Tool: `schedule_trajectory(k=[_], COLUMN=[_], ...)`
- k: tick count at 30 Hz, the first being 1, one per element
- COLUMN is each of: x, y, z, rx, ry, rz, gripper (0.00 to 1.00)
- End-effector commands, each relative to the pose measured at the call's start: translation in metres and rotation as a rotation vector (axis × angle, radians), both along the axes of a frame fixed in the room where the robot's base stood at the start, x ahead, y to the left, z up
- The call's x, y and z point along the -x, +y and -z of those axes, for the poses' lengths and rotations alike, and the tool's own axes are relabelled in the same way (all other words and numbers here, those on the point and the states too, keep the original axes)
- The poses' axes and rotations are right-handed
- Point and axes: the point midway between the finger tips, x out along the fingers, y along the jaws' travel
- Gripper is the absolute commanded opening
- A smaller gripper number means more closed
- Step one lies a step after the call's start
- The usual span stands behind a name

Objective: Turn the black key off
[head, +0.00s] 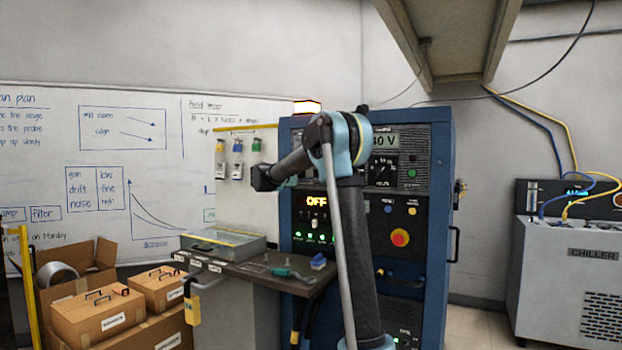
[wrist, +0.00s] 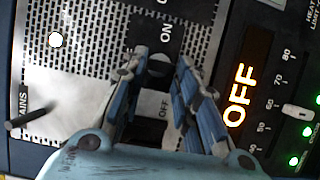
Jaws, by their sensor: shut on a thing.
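The black key (wrist: 159,66) sits on the perforated metal panel, between the printed words ON and OFF. My gripper (wrist: 160,62) has its two blue fingers on either side of the key, shut on it. The fingers and gripper body hide part of the key, so its exact angle is hard to tell. An amber display (wrist: 240,95) beside it reads OFF; the same display (head: 316,201) shows on the blue cabinet in the head view. In the head view my arm stands in front of the cabinet, and I cannot make out the fingers or key.
The blue cabinet (head: 437,215) carries a red stop button (head: 400,238). A white selector knob (wrist: 298,113) and green lamps are right of the display; a black lever (wrist: 26,116) is at left. A workbench (head: 268,277) with tools stands in front, with cardboard boxes (head: 100,312) left.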

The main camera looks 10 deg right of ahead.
Motion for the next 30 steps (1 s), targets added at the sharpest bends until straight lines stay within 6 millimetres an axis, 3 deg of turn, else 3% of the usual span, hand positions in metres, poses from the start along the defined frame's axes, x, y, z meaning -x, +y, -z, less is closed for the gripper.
schedule_trajectory(k=[6,7,9,22,30], x=[-0.001,-0.001,0.0,0.003,0.024], y=[0.002,0.002,0.002,0.005,0.041], z=[0.002,0.002,0.002,0.001,0.001], rx=[-0.005,-0.005,-0.004,-0.003,-0.002], ry=[0.002,0.001,0.0,-0.001,0.0], rz=[-0.005,-0.005,-0.004,-0.001,-0.004], gripper=[0.04,0.33,0.48,0.48,0.48])
